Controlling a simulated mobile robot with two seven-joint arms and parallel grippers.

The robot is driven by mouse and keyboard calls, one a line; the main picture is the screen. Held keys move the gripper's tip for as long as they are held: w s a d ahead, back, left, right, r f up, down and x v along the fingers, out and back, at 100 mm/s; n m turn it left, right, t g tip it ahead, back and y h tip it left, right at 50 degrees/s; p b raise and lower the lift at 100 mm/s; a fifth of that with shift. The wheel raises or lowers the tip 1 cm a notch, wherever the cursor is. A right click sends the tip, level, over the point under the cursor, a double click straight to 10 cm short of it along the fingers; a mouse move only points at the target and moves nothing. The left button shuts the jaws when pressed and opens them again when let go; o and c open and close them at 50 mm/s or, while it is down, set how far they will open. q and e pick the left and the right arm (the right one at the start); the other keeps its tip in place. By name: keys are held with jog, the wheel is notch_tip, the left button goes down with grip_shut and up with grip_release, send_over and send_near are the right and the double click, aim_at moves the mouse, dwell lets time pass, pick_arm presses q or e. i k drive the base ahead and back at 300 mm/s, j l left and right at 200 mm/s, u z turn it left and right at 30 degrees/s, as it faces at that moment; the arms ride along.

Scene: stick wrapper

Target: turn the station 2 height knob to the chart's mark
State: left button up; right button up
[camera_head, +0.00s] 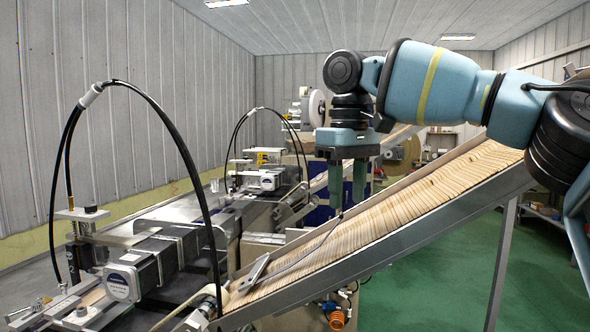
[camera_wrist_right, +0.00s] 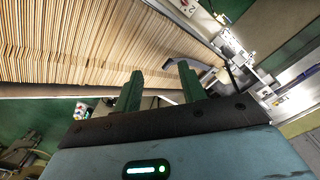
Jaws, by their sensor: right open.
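I cannot tell for sure which knob is the station 2 height knob. A small black knob (camera_head: 91,209) sits on a metal plate at the left of the near station, and another dark knob (camera_head: 82,311) is low at the front left. No chart is readable. My right gripper (camera_head: 347,204) points down above the sloping stick chute, open and empty, well to the right of these knobs. Its two green fingers (camera_wrist_right: 160,75) are apart in the right wrist view, with a small numbered plate (camera_wrist_right: 187,4) beyond at the top. My left gripper is out of view.
The chute (camera_head: 400,228), full of wooden sticks, slopes down to the left. A black hose (camera_head: 187,160) arches over the near station with its motor (camera_head: 130,279). A farther station (camera_head: 262,180) has its own hose.

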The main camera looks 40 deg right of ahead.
aim_at(90, 208)
jog(key=i+j+u, duration=0.2)
jog(key=i+u, duration=0.25)
jog(key=i, duration=0.25)
jog(key=i+u, duration=0.45)
jog(key=i, duration=0.25)
